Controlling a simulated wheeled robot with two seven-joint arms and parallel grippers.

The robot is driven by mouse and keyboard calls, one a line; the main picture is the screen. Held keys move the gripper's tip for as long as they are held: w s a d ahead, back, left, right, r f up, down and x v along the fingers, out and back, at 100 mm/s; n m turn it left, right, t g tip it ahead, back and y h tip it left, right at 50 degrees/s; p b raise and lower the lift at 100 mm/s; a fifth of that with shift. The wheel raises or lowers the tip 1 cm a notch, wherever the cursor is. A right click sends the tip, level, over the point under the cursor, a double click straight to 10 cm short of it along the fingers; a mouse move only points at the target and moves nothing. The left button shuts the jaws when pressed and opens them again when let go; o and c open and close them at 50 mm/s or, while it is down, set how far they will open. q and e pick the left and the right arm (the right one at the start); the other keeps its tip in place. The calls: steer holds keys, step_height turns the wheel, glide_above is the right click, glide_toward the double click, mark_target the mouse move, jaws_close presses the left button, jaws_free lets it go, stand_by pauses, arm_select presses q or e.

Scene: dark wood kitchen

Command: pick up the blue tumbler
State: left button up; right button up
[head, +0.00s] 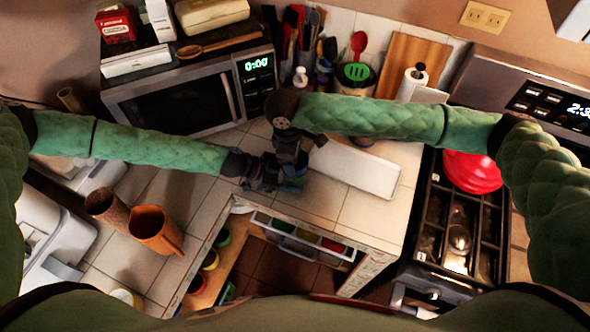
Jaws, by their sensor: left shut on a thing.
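My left gripper (278,180) reaches in from the left, low over the counter near its front edge. It is shut on the blue tumbler (292,185), of which only a small blue-green patch shows between and below the dark gripper parts. My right gripper (290,152) hangs down just behind and above the left one, and the two overlap in the picture. Its fingers are too dark and crowded to tell whether they are open. I cannot tell whether the tumbler touches the counter.
A white rectangular board or tray (357,170) lies right of the grippers. A microwave (180,105) and a utensil crock (355,80) stand behind. The stove (455,225) with a red item (472,170) is at right. An open drawer (300,240) is below.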

steer(key=c, duration=0.5)
step_height(320, 180, up, 10)
stand_by(0.4)
arm_select(q)
steer(key=o, duration=0.8)
steer(key=shift+o, duration=0.2)
steer(key=v, duration=1.2)
steer(key=shift+f, duration=0.15)
arm_select(e)
steer(key=shift+s+f, duration=0.1)
